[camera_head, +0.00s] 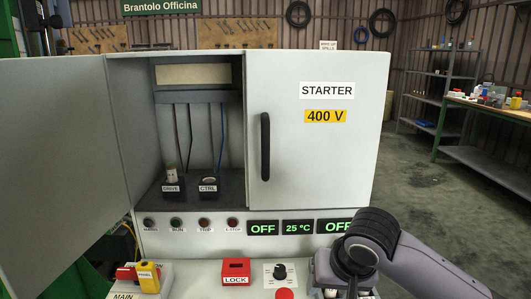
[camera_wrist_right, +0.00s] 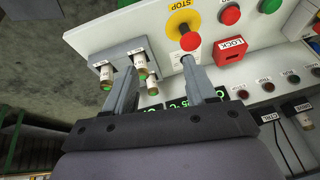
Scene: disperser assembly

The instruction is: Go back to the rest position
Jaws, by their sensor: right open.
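My right gripper is open in the right wrist view (camera_wrist_right: 162,75), with its two fingers spread apart. Nothing is held between them. The left finger overlaps a grey holder (camera_wrist_right: 118,50) with several pale, green-tipped cylinders (camera_wrist_right: 105,72) in it; I cannot tell whether it touches them. In the head view my right arm comes in from the lower right, and its wrist hides most of the holder (camera_head: 322,265). The fingers there are mostly hidden or cut off by the lower edge. My left gripper is in neither view.
The starter cabinet (camera_head: 315,150) stands ahead with its left door (camera_head: 55,150) swung open. A pale cylinder (camera_head: 171,175) stands at the DRIVE socket. A red LOCK block (camera_head: 236,272), a black knob (camera_head: 280,271) and a red button (camera_head: 285,294) are left of my right arm.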

